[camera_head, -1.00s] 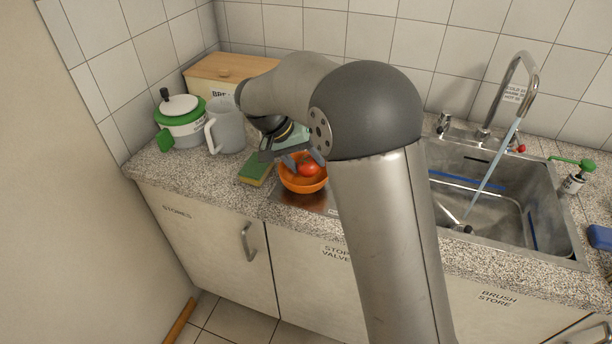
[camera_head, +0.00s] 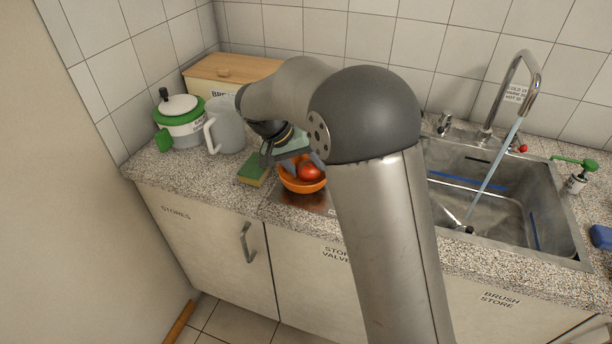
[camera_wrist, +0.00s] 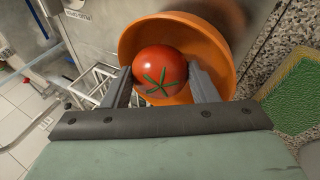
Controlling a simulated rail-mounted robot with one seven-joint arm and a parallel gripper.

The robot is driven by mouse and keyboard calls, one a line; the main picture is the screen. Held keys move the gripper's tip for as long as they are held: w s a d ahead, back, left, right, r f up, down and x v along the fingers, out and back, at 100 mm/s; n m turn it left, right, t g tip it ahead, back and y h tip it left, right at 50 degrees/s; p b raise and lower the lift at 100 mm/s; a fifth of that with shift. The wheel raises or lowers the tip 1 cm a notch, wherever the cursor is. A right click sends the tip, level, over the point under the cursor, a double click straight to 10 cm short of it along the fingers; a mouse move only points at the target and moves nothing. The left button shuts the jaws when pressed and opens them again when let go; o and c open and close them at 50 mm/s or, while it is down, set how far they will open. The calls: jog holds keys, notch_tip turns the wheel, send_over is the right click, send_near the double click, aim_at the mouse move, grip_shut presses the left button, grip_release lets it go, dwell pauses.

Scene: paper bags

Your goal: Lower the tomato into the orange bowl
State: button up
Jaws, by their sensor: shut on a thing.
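The red tomato (camera_wrist: 160,72) with its green stem star is between the two fingers of my gripper (camera_wrist: 163,85). My gripper is shut on it. The orange bowl (camera_wrist: 222,52) is around and behind the tomato in the wrist view. In the head view the tomato (camera_head: 309,173) shows within the rim of the orange bowl (camera_head: 303,186), with my gripper (camera_head: 305,164) just above it. I cannot tell whether the tomato touches the bowl's bottom. My arm hides part of the area to the right of the bowl.
A green and yellow sponge (camera_head: 253,173) lies left of the bowl. A grey jug (camera_head: 228,128), a white and green pot (camera_head: 181,121) and a wooden-lidded bread box (camera_head: 232,68) stand further left and behind. The sink (camera_head: 490,195) is at the right.

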jog(key=shift+f, duration=0.4)
dwell(0.6)
jog(key=o, duration=1.1)
jog(key=v, duration=1.8)
jog(key=s+d+f+n+g+y, duration=0.1)
jog(key=s+d+f+y, duration=0.15)
jog(key=s+d, duration=0.4)
jog(key=s+d+f+n+y, duration=0.1)
jog(key=s+d+f, duration=0.2)
jog(key=s+d, duration=0.4)
jog(key=s+d+f+y, duration=0.1)
jog(key=s+d+f, duration=0.2)
jog(key=s+f, duration=0.2)
jog(key=s+d+f+y, duration=0.1)
jog(key=s+d+f, duration=0.2)
jog(key=s, duration=0.6)
jog(key=shift+s+f+n+t, duration=0.3)
jog(key=shift+s+f+n, duration=0.1)
jog(key=shift+f, duration=0.55)
